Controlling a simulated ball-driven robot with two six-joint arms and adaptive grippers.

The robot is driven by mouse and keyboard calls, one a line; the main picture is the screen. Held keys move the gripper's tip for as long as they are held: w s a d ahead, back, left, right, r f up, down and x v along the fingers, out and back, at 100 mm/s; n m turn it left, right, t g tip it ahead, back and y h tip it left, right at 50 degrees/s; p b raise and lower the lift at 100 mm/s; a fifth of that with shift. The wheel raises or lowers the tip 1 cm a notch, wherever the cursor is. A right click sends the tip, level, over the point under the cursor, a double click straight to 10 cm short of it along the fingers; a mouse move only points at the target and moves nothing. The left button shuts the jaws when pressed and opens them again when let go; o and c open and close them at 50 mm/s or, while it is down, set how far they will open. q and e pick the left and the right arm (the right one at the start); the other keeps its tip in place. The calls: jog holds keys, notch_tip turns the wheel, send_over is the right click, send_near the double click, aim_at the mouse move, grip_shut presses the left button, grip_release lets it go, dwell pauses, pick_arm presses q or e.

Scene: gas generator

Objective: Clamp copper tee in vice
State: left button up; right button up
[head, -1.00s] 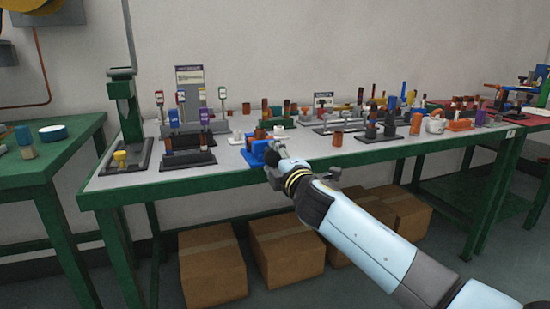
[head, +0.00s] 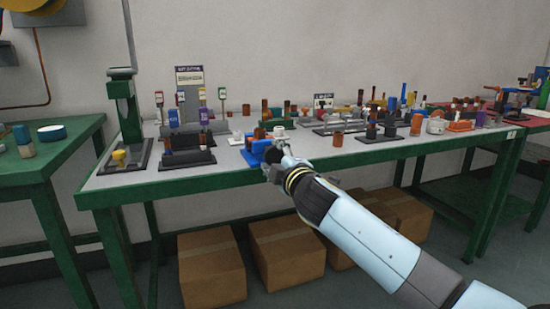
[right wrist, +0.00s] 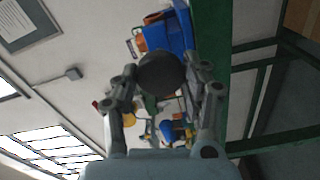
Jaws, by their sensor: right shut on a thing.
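The blue vice (head: 255,155) sits at the front edge of the green-framed bench. A brown copper piece, apparently the copper tee (head: 260,133), is at the vice's top; whether the jaws touch it is too small to tell. My right gripper (head: 270,166) is at the front of the vice. In the right wrist view its fingers (right wrist: 160,92) are shut on a dark round knob (right wrist: 161,73), apparently the vice's handle. The blue vice body (right wrist: 172,32) shows beyond the knob. My left gripper is not in view.
The bench top (head: 230,170) holds several racks of small parts, with a dark rack (head: 187,158) left of the vice and white fittings (head: 277,131) behind it. A green press (head: 125,110) stands at the left. Cardboard boxes (head: 210,270) sit beneath.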

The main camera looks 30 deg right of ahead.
jog(key=shift+f, duration=0.15)
jog(key=shift+m+b, duration=0.4)
jog(key=shift+m, duration=0.2)
jog(key=shift+m+b, duration=0.35)
jog(key=shift+m, duration=0.45)
jog(key=o, duration=1.2)
